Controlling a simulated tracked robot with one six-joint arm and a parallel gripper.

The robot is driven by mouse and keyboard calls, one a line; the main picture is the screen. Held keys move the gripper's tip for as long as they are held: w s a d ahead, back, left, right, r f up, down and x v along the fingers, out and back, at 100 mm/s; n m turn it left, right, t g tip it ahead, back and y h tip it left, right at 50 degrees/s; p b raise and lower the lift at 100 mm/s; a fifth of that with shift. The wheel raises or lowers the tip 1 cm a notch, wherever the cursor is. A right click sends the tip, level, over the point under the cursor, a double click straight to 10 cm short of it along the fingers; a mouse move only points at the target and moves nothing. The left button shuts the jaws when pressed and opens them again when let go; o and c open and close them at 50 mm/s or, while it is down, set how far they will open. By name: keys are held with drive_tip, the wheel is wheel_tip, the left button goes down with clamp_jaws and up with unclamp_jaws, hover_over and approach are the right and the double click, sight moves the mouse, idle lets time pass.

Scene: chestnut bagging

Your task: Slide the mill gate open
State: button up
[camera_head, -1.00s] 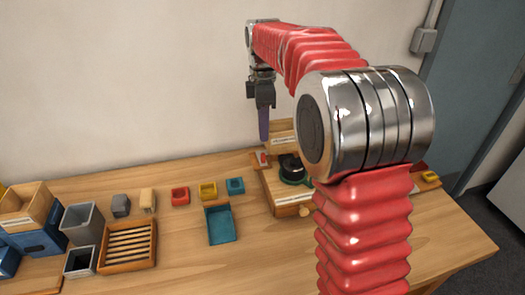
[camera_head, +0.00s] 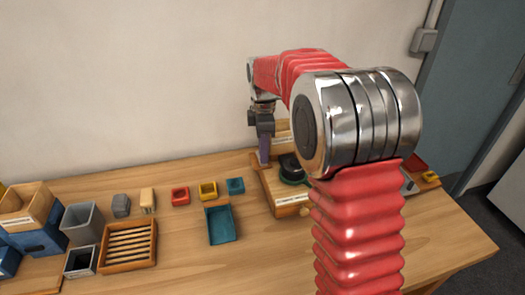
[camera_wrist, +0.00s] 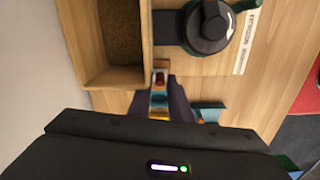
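The mill (camera_head: 285,212) is a wooden block with a dark round black-and-green part (camera_head: 292,167) on top, on the table below my forearm. In the wrist view the dark round part (camera_wrist: 209,28) is at the top, beside a wooden hopper box (camera_wrist: 88,45) with brown contents. My gripper (camera_head: 264,162) points down at the mill's left edge. In the wrist view its dark fingers (camera_wrist: 160,88) are apart, with a small reddish-brown piece (camera_wrist: 160,76), probably the gate tab, at the gap between the tips. I cannot tell if the fingers touch it.
Left of the mill lie a teal tray (camera_head: 221,238), small red (camera_head: 180,202), yellow (camera_head: 208,197) and teal (camera_head: 235,192) cups, a slatted wooden tray (camera_head: 128,268) and grey bins (camera_head: 83,221). The wall (camera_head: 120,90) is behind. Bare table lies in front of the mill.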

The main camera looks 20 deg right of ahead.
clamp_jaws()
drive_tip(key=shift+a+r, duration=0.1)
drive_tip(key=shift+a, duration=1.4)
drive_tip(key=shift+o, duration=0.6)
unclamp_jaws()
wheel_tip(320, 180, up, 14)
drive_tip(key=shift+f, duration=0.2)
